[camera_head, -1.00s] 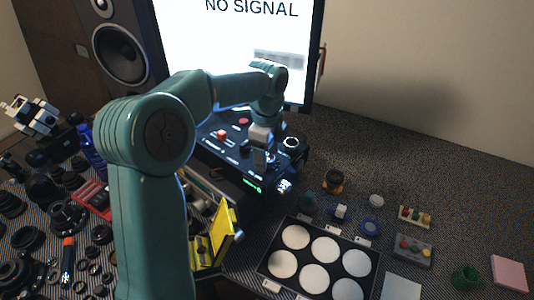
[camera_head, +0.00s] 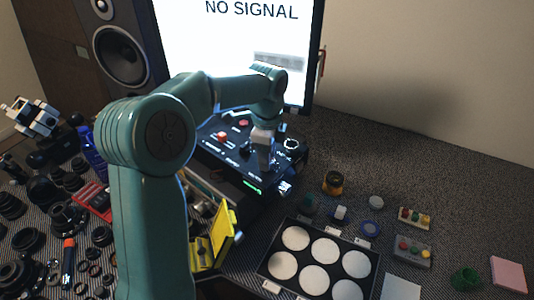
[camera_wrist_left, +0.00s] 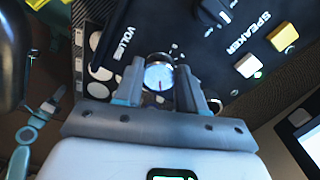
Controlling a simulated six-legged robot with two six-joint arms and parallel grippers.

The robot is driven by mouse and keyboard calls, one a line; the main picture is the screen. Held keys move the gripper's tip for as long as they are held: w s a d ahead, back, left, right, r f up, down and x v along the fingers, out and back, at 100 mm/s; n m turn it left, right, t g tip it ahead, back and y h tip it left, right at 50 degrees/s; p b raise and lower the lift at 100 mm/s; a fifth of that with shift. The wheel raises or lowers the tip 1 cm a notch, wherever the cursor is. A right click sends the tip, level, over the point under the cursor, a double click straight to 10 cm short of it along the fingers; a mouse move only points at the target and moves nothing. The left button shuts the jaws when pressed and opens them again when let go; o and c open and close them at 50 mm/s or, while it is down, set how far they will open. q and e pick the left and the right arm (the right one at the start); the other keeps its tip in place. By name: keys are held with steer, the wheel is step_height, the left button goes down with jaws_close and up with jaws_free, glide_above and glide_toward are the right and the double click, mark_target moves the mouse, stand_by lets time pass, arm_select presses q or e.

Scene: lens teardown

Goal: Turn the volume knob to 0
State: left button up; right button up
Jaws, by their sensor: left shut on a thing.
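The volume knob (camera_wrist_left: 158,77) has a round pale face with a thin red mark. It shows in the left wrist view beside the "VOLUME" lettering, which is partly covered. My left gripper (camera_wrist_left: 160,72) has one finger on each side of the knob and is shut on it. In the head view my left gripper (camera_head: 266,158) reaches down onto the front right of the black console (camera_head: 218,165). The knob is hidden there behind the fingers. The number the red mark points to cannot be read. My right gripper is not in view.
The "SPEAKER" lettering and light buttons (camera_wrist_left: 248,65) lie right of the knob. A red button (camera_head: 222,137) is on the console. A monitor (camera_head: 230,45) stands behind. A yellow open box (camera_head: 222,238) and a tray with white discs (camera_head: 268,262) are in front.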

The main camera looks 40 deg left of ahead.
arm_select(q)
steer(key=n, duration=0.3)
steer(key=shift+n+p, duration=0.3)
steer(key=shift+p, duration=0.05)
steer(key=n, duration=0.3)
steer(key=shift+s+n, duration=0.1)
steer(key=shift+n, duration=0.2)
steer(key=n, duration=0.3)
steer(key=shift+d+n+p, duration=0.1)
steer(key=shift+n+p, duration=0.2)
steer(key=n, duration=1)
steer(key=shift+d+n, duration=0.15)
steer(key=shift+n, duration=0.25)
steer(key=n, duration=0.6)
steer(key=shift+n, duration=0.4)
steer(key=o, duration=1.1)
steer(key=shift+c, duration=0.2)
